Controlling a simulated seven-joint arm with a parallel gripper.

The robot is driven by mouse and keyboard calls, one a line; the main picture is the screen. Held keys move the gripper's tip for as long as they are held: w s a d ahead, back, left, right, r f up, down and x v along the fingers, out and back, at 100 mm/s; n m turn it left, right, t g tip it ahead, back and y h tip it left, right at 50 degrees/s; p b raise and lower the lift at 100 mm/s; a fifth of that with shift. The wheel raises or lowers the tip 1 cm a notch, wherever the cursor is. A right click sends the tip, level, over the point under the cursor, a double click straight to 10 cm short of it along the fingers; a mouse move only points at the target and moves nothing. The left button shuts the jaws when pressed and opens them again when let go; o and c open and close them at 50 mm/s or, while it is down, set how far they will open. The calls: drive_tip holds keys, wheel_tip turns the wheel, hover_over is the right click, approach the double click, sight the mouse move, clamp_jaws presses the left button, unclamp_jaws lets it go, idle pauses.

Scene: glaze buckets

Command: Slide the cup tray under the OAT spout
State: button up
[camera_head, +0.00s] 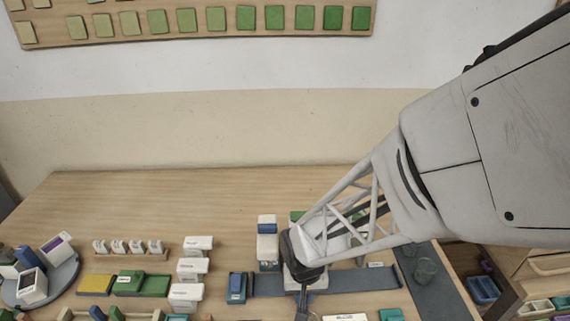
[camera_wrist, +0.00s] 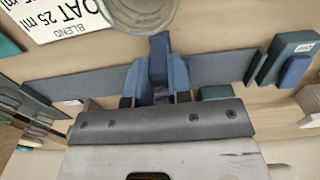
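My gripper (camera_head: 303,290) is low over a dark blue-grey strip (camera_head: 355,279) on the table; the strip also crosses the wrist view (camera_wrist: 85,85). In the wrist view my gripper (camera_wrist: 160,88) has its two fingers close against both sides of a dark blue upright piece (camera_wrist: 159,52), which looks like the cup tray's handle. A round grey cup (camera_wrist: 140,14) is just beyond it, cut off by the top edge. The tray's base is mostly hidden. A white card reading OAT 25 ml BLEND (camera_wrist: 62,20) lies left of the cup. I cannot make out which spout is OAT.
White dispenser-like blocks (camera_head: 190,268) stand in a row left of my gripper. A blue block (camera_head: 237,287) stands at the strip's left end. A round caddy (camera_head: 70,275) is at far left, and a dark mat with a glass (camera_head: 425,268) at right. The table's back is clear.

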drive_tip(key=shift+d, duration=0.1)
clamp_jaws()
drive_tip(key=shift+d, duration=5.55)
drive_tip(key=shift+d, duration=1.85)
drive_tip(key=o, duration=0.7)
unclamp_jaws()
drive_tip(key=shift+r, duration=0.15)
drive_tip(key=shift+r, duration=3.35)
